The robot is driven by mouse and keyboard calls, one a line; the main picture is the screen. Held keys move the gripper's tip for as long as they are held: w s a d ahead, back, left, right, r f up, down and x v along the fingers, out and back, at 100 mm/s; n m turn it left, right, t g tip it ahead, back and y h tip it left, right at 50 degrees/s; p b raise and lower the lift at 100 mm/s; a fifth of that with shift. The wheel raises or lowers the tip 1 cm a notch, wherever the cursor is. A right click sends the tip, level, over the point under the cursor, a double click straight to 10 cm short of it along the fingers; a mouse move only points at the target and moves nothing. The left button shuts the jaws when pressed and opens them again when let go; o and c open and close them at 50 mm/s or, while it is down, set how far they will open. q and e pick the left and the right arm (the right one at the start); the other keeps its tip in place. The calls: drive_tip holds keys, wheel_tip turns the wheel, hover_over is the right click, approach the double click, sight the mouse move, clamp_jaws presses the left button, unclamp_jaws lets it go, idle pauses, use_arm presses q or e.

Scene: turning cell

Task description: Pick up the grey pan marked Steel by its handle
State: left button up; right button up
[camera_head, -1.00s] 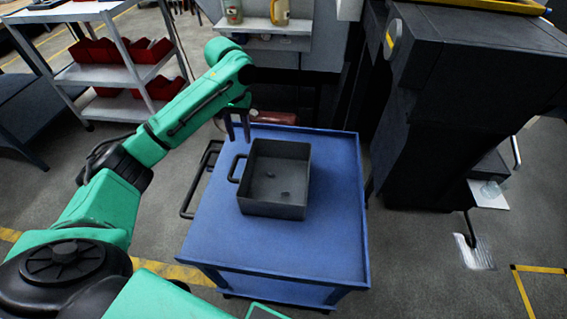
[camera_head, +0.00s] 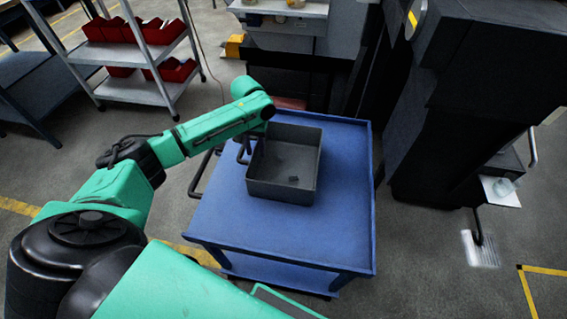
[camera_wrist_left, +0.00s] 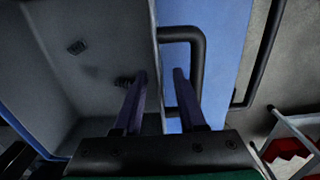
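The grey pan (camera_head: 284,190) is a deep rectangular box standing on the blue cart (camera_head: 335,225). Its bar handle (camera_head: 241,152) is on its left side; no Steel marking is legible. My left gripper (camera_wrist_left: 160,75) is open, its two fingers apart above the pan's handle side. In the left wrist view the U-shaped handle (camera_wrist_left: 197,52) shows beyond the fingers, and the pan's interior (camera_wrist_left: 95,60) fills the left. I cannot tell whether the fingers touch anything. In the head view my green wrist hides most of this gripper. My right gripper is not in view.
Small dark pieces (camera_head: 292,178) lie in the pan. The cart's own rail (camera_head: 198,180) runs along its left side. A shelf with red bins (camera_head: 135,30) stands back left, and a large dark machine (camera_head: 450,120) stands right. The cart top in front of the pan is clear.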

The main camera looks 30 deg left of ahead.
use_arm(q)
clamp_jaws()
drive_tip(key=shift+r, duration=0.1)
idle(1.2)
